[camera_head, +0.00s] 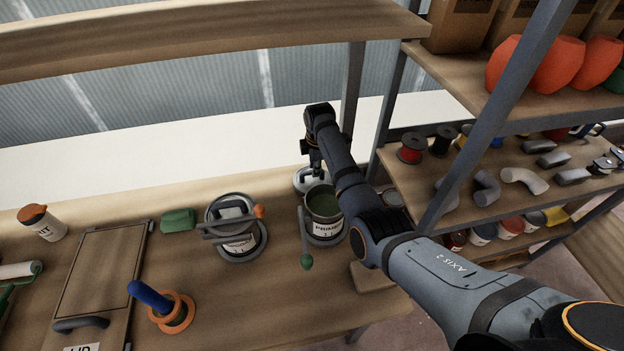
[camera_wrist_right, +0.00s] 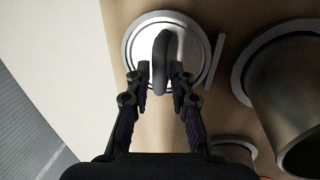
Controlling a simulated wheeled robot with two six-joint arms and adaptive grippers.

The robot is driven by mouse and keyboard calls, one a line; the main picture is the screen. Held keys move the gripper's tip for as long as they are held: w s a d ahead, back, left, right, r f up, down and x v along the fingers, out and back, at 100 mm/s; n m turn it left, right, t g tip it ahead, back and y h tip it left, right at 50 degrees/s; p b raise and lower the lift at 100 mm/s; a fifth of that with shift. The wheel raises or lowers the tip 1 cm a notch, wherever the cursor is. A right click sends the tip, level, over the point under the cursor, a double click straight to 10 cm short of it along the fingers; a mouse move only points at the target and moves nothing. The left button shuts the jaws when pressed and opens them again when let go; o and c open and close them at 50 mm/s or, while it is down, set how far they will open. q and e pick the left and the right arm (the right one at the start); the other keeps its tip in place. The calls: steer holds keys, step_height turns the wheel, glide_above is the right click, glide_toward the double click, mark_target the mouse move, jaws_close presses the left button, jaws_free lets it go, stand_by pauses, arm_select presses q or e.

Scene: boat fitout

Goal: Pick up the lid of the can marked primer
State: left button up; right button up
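The can marked primer (camera_head: 325,228) stands uncovered on the bench, dark green inside. A round, pale lid (camera_head: 300,184) with a dark handle lies flat just behind it. In the right wrist view the lid (camera_wrist_right: 138,38) is straight ahead, its handle (camera_wrist_right: 163,50) upright across the middle. No writing on the lid is readable. My right gripper (camera_head: 315,171) is over the lid, fingers down. In the wrist view its fingertips (camera_wrist_right: 161,78) are apart, one on each side of the handle, with a slight gap visible on the left. My left gripper is out of view.
A second can (camera_head: 237,240) stands left of the primer can. A green-tipped tool (camera_head: 306,262) rests at the primer can's front. A green block (camera_head: 178,220), an orange ring with a blue handle (camera_head: 172,312) and a board (camera_head: 100,270) lie further left. A shelf post (camera_head: 352,90) rises behind my right arm.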

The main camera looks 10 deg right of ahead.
steer(key=f, duration=0.3)
steer(key=shift+w+f, duration=0.25)
steer(key=shift+w, duration=0.15)
jaws_close()
